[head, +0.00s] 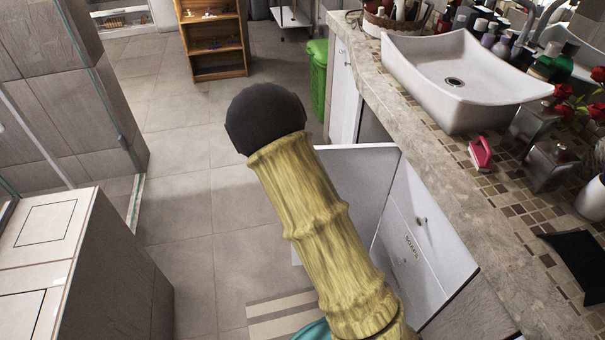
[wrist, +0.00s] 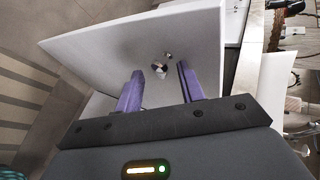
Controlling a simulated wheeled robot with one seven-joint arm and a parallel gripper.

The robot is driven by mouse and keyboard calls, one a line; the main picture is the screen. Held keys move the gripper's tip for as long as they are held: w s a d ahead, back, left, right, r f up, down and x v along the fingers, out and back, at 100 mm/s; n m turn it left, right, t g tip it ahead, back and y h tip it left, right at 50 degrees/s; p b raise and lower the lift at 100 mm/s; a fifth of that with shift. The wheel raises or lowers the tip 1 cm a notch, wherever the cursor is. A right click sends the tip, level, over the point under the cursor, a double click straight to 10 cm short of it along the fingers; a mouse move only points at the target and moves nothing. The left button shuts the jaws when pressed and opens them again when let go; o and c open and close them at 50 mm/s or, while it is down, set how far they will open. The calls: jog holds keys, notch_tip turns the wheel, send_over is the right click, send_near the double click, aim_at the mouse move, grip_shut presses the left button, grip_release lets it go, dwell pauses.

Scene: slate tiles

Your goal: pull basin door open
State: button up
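A white basin door (head: 358,180) stands swung out from the cabinet under the basin (head: 465,75), partly hidden behind my arm in the head view. In the wrist view, the white door panel (wrist: 105,55) fills the upper middle, with a small metal knob (wrist: 160,69) on it. My gripper (wrist: 160,68) has two purple fingers spread apart, one on each side of the knob. The fingers appear apart from the knob; whether a tip touches the door is unclear. The gripper is hidden in the head view.
Another white cabinet front (head: 410,235) with a knob and lettering is beside the door. The stone counter (head: 440,165) overhangs the cabinets. A green bin (head: 317,75) stands farther back, with a striped mat (head: 275,318) below. Tiled floor (head: 185,190) left of my arm is clear.

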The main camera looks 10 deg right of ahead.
jog(key=p+v, duration=0.3)
jog(key=v, duration=1.4)
jog(key=shift+a+r, duration=0.15)
jog(key=shift+s, duration=0.1)
